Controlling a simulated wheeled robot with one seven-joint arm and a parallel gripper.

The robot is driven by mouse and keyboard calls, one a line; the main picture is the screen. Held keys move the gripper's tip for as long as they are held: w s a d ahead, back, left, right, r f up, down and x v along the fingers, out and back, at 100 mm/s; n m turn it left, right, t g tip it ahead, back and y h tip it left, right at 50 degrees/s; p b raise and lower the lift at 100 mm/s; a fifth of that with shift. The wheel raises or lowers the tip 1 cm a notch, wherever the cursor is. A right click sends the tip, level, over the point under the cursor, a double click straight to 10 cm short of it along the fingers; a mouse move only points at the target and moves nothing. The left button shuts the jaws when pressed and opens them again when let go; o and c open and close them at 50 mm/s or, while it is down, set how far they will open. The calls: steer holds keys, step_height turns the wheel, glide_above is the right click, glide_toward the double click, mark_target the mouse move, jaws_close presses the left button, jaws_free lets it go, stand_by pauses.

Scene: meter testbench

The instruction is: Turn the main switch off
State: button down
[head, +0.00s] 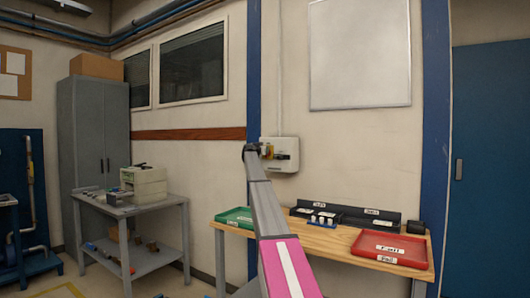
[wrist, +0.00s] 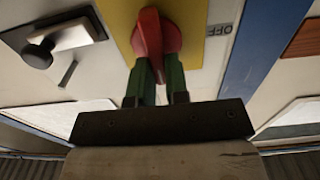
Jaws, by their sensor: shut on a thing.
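The main switch is a red rotary knob (wrist: 151,32) on a yellow plate (wrist: 193,20). In the wrist view, its grip runs roughly up and down the picture. An upside-down OFF label (wrist: 219,30) is right of the plate, and the grip does not point at it. My gripper (wrist: 158,66) has its two green fingers shut on the lower part of the knob. In the head view the switch is on a white wall box (head: 286,160), and my gripper (head: 262,150) reaches its left part. My arm and gripper partly hide the switch there.
A black handle on a plate (wrist: 40,54) is left of the knob in the wrist view. A wooden bench below the box holds a green tray (head: 231,218), black bins (head: 345,215) and a red tray (head: 390,248). A blue post (head: 254,70) stands left of the box.

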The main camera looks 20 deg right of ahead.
steer(key=shift+n, duration=0.3)
steer(key=shift+w+a+f+n, duration=0.2)
steer(key=shift+w+f+n, duration=0.1)
steer(key=shift+n, duration=2.6)
steer(key=shift+w+a+f+n, duration=0.15)
steer(key=shift+a+f+n, duration=0.1)
steer(key=shift+n, duration=2.65)
steer(key=shift+w+a+f+n, duration=0.15)
steer(key=shift+w+f+n, duration=0.15)
steer(key=shift+n, duration=2.6)
steer(key=c, duration=1.1)
jaws_free()
steer(key=shift+s, duration=0.1)
